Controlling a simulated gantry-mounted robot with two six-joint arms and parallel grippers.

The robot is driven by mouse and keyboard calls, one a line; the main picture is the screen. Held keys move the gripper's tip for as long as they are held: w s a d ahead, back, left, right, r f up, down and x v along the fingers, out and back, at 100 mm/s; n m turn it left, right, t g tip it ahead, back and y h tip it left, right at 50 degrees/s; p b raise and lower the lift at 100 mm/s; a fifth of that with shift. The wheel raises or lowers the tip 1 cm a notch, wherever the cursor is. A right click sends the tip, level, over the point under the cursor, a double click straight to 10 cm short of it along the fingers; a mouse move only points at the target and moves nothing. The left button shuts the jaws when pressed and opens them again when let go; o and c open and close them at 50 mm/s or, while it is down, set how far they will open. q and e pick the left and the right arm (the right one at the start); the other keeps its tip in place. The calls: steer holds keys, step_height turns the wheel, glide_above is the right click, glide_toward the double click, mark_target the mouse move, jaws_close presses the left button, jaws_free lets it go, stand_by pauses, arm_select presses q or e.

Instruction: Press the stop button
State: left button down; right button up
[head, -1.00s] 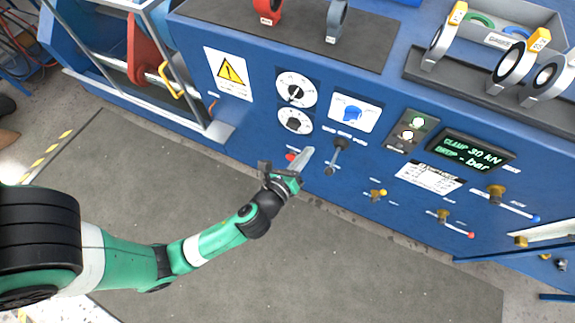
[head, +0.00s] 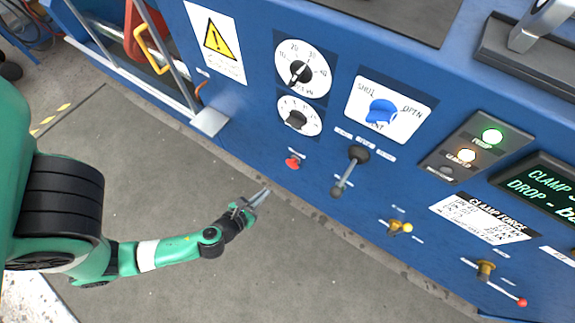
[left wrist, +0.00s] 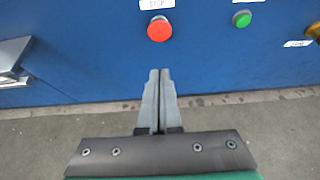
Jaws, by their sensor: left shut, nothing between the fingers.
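The red stop button (head: 293,162) is on the blue panel front, below the two white dials. In the left wrist view the red stop button (left wrist: 159,29) sits under a label reading STOP, just above and ahead of my fingertips. My left gripper (head: 266,192) is shut and empty, below and to the left of the button in the head view. In the left wrist view the left gripper's fingers (left wrist: 159,72) are together and point toward the panel, apart from the button. My right gripper is not in view.
A black-knobbed lever (head: 350,172) stands out right of the button. A green button (left wrist: 242,19) is to the right in the wrist view. Yellow valve knobs (head: 400,227) are lower right. A metal ledge (head: 209,122) juts out at left. The grey floor mat (head: 230,285) is clear.

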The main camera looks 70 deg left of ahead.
arm_select(q)
steer(key=b, duration=0.3)
glide_toward(291, 166)
step_height(291, 166, down, 3)
steer(key=w+a, duration=0.2)
steer(key=w, duration=0.2)
steer(key=shift+a+f+b, duration=0.3)
steer(key=shift+a+b, duration=0.1)
steer(key=shift+w+a+r, duration=0.1)
steer(key=shift+w+a, duration=0.15)
